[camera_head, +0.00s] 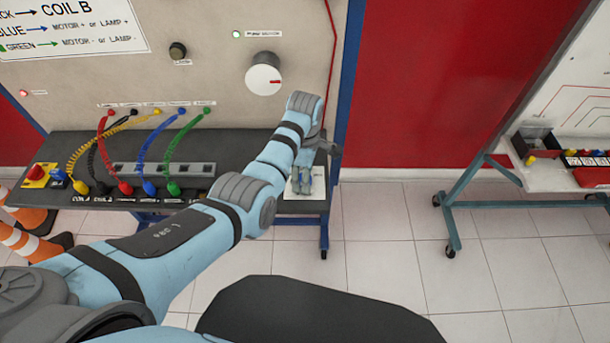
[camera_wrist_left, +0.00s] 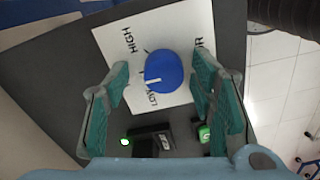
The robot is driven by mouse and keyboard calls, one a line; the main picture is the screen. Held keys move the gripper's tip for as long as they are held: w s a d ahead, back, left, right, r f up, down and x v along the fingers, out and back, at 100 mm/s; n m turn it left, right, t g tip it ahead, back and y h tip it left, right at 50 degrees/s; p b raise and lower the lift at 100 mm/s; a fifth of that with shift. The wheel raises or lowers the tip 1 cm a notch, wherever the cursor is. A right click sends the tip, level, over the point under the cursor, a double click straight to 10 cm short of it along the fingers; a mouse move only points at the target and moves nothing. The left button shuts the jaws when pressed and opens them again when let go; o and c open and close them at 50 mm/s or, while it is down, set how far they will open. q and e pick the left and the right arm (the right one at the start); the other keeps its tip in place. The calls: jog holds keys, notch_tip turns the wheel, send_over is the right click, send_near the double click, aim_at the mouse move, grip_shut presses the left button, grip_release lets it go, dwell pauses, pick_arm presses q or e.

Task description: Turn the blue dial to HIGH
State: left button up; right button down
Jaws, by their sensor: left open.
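The blue dial (camera_wrist_left: 163,71) sits on a white label plate (camera_wrist_left: 107,34) on the dark bench top. Its white pointer line points left and slightly down in the left wrist view, near the LOW side. HIGH is printed at the plate's upper left, and a third label at the right is partly hidden by a finger. My left gripper (camera_wrist_left: 161,80) is open, with its green-padded fingers on either side of the dial; contact cannot be told. In the head view my left gripper (camera_head: 305,178) points down over the plate and the dial is hidden.
A large white knob (camera_head: 263,74) with a red mark is on the upright panel behind. Coloured cables (camera_head: 172,150) plug into the bench at the left. A green light (camera_wrist_left: 125,141) and black blocks (camera_wrist_left: 155,133) lie near the dial. A second stand (camera_head: 550,178) is at the right.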

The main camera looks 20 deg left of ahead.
pick_arm(q)
jog(key=shift+f, duration=0.1)
jog(key=shift+s+r, duration=0.2)
jog(key=shift+c, duration=0.2)
jog(key=c, duration=1.1)
jog(key=shift+c, duration=0.2)
